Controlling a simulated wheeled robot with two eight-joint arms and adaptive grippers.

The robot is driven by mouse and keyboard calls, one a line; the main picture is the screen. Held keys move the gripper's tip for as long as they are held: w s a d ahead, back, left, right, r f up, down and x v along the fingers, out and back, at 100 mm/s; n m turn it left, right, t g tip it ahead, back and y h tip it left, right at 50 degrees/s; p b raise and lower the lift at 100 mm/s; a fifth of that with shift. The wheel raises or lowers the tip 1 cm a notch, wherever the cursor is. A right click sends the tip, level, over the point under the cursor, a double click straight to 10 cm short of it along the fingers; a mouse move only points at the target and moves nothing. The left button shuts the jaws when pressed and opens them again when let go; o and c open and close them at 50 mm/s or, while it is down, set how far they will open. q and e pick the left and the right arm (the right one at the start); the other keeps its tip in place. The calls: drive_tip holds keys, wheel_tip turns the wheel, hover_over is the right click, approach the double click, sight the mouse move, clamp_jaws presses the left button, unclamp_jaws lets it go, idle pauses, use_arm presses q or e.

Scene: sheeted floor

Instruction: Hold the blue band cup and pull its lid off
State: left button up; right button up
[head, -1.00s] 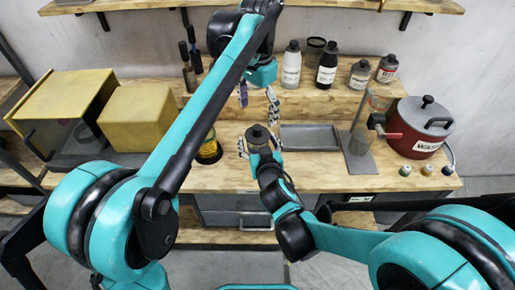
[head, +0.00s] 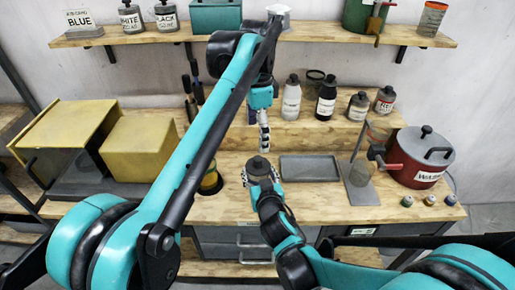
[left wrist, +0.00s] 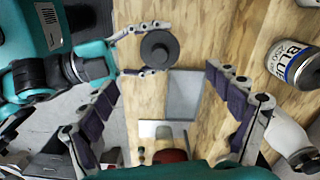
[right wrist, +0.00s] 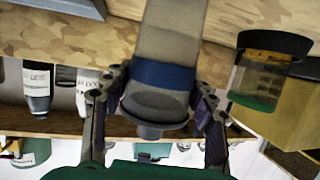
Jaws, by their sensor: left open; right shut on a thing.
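The blue band cup (right wrist: 165,73) is a grey translucent cup with a dark blue band. It appears upside down in the right wrist view, with its round grey lid (right wrist: 155,112) lowest in the picture. My right gripper (right wrist: 160,95) is shut around the cup near its band. In the head view the lidded cup (head: 259,168) stands up from my right gripper (head: 262,180). The left wrist view shows the dark round lid (left wrist: 160,48) from above. My left gripper (left wrist: 162,82) is open and empty, its fingers spread; in the head view it (head: 259,128) is above the cup.
A grey tray (head: 310,167) lies right of the cup. A red lidded pot (head: 420,158) stands farther right. Several bottles (head: 325,98) stand on the raised shelf behind. A yellow box (head: 148,145) is at left. An amber jar (right wrist: 262,75) stands near the cup.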

sight(258, 158)
use_arm(q)
wheel_tip(258, 158, down, 10)
drive_tip(key=shift+f, duration=0.2)
drive_tip(key=c, duration=1.5)
drive_tip(key=shift+r, duration=0.25)
clamp_jaws()
drive_tip(key=shift+r, duration=0.2)
drive_tip(key=shift+r, duration=0.95)
